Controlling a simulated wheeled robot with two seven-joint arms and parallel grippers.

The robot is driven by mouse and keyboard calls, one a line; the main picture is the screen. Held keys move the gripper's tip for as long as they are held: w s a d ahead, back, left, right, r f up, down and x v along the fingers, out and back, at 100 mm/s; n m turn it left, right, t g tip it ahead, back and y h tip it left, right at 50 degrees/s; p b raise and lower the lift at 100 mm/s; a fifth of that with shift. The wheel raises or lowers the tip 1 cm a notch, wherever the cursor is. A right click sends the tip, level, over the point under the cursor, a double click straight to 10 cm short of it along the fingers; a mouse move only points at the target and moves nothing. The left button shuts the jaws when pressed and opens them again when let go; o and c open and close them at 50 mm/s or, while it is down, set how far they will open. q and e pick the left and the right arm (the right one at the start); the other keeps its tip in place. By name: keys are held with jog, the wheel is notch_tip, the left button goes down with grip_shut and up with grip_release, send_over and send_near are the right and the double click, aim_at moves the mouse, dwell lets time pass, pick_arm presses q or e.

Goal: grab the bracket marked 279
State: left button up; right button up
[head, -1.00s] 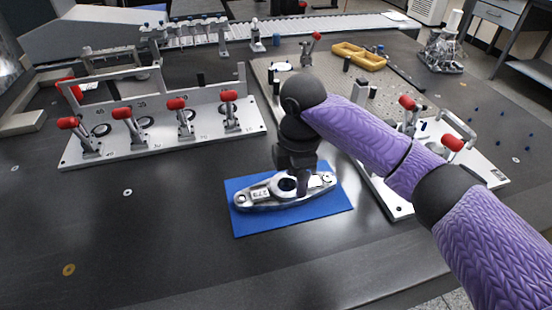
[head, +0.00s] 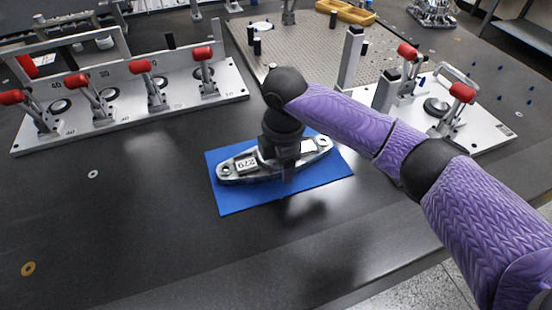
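The silver bracket marked 279 (head: 245,166) lies on a blue mat (head: 236,197) on the dark table, its long axis running left to right. The number shows on its left part. My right gripper (head: 286,170) is down at the bracket's middle and covers its central part. One dark finger shows in front of the bracket's near side; the other finger is hidden, so I cannot tell whether the grip is closed on it. My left gripper is not in view.
A plate with several red-handled clamps (head: 140,112) stands at the left. Another clamp fixture (head: 485,125) stands at the right, beside grey upright posts (head: 351,60). A perforated plate (head: 300,48) lies behind. The table in front of the mat is clear.

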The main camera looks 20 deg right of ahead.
grip_shut()
dwell(0.8)
dwell(0.4)
